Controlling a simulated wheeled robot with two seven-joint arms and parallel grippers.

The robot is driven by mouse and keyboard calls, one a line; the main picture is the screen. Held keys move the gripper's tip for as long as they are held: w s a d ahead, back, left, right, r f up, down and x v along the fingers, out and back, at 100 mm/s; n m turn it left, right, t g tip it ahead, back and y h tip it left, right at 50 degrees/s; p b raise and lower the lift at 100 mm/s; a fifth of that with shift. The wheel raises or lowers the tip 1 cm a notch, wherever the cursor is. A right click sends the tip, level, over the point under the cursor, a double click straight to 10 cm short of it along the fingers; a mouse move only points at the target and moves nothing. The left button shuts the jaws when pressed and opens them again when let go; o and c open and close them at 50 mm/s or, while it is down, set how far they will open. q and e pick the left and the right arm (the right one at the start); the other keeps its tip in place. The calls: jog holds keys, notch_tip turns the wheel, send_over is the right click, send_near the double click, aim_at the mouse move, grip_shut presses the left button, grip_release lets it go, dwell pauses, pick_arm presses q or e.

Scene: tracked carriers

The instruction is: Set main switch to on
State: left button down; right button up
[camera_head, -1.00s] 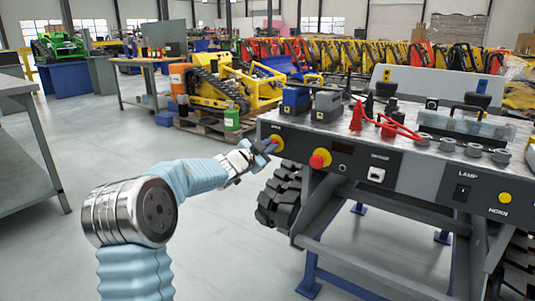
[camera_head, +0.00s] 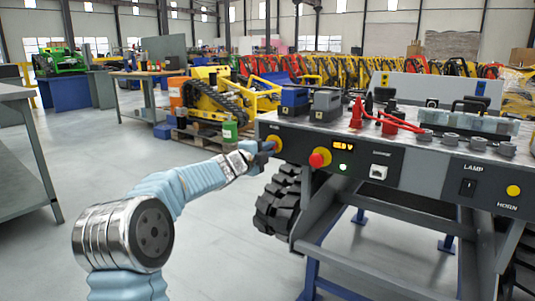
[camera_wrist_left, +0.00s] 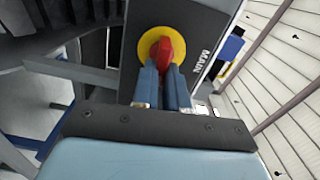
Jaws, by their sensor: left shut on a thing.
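The main switch is a red knob (camera_wrist_left: 165,50) on a round yellow plate (camera_wrist_left: 147,46), with the word MAIN beside it in the left wrist view. In the head view the switch's yellow plate (camera_head: 276,141) shows at the left end of the carrier's front panel. My left gripper (camera_head: 267,146) reaches it from the left. In the left wrist view its blue fingers (camera_wrist_left: 164,76) are shut on the red knob, one on each side. On the panel, a small display (camera_head: 343,147) shows lit orange digits and a green lamp (camera_head: 343,168) glows. My right gripper is not in view.
A red emergency-stop button (camera_head: 319,158) sits right of the switch and sticks out. Red cable clamps (camera_head: 385,118) and battery-like boxes lie on the carrier's top. A black track (camera_head: 280,205) is below the panel. Open floor lies to the left, up to a grey bench (camera_head: 25,150).

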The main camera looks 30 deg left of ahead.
pick_arm(q)
jog(key=shift+f+m, duration=0.2)
jog(key=shift+m, duration=0.4)
jog(key=c, duration=1.2)
grip_release()
jog(key=shift+o, duration=0.2)
jog(key=shift+r, duration=0.1)
jog(key=s+a, duration=0.1)
jog(key=s, duration=1.2)
jog(key=shift+s+b, duration=0.3)
jog(key=shift+s, duration=0.1)
